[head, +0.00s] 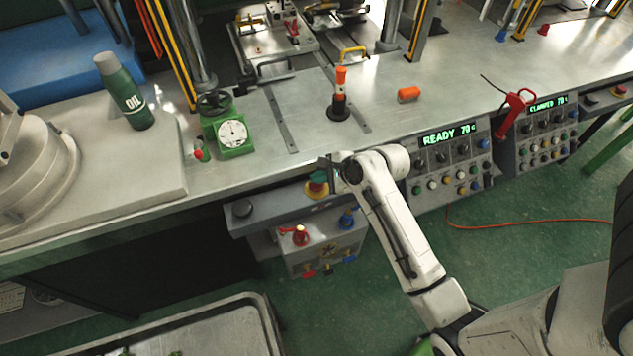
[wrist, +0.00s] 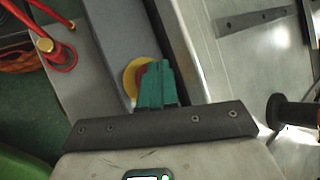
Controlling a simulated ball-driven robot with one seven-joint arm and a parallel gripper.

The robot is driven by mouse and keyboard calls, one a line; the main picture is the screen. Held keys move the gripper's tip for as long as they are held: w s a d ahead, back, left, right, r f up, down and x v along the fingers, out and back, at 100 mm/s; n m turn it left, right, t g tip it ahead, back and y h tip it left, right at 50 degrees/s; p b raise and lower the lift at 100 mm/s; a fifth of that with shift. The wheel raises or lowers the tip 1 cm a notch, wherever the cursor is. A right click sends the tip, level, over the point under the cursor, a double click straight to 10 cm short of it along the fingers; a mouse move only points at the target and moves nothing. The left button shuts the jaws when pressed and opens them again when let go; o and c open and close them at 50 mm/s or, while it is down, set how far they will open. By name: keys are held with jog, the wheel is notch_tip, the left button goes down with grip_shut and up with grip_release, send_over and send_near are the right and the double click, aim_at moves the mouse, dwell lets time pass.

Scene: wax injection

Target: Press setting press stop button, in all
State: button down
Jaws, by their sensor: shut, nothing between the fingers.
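The stop button (head: 316,190), a red mushroom cap on a yellow base, sits on a grey control box (head: 268,211) at the table's front edge. In the wrist view its yellow base (wrist: 131,80) shows behind the fingers, and a strip of red cap shows beside them. My gripper (head: 328,174) is at the button in the head view. In the wrist view its teal fingers (wrist: 158,80) are shut together with nothing between them, and they cover part of the button. I cannot tell whether the fingertips touch the cap.
A black knob (head: 242,208) is on the same box. Below it is a box with red and blue valves (head: 322,240). A green gauge (head: 229,132), an oil bottle (head: 125,92) and an orange-handled tool (head: 340,95) stand on the table. Button panels (head: 447,160) are to the right.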

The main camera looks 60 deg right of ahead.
aim_at(320, 185)
jog(key=shift+f, duration=0.55)
dwell(0.8)
jog(key=shift+r+p, duration=1)
jog(key=shift+p, duration=0.2)
notch_tip(320, 185, up, 5)
jog(key=p, duration=0.5)
dwell(0.6)
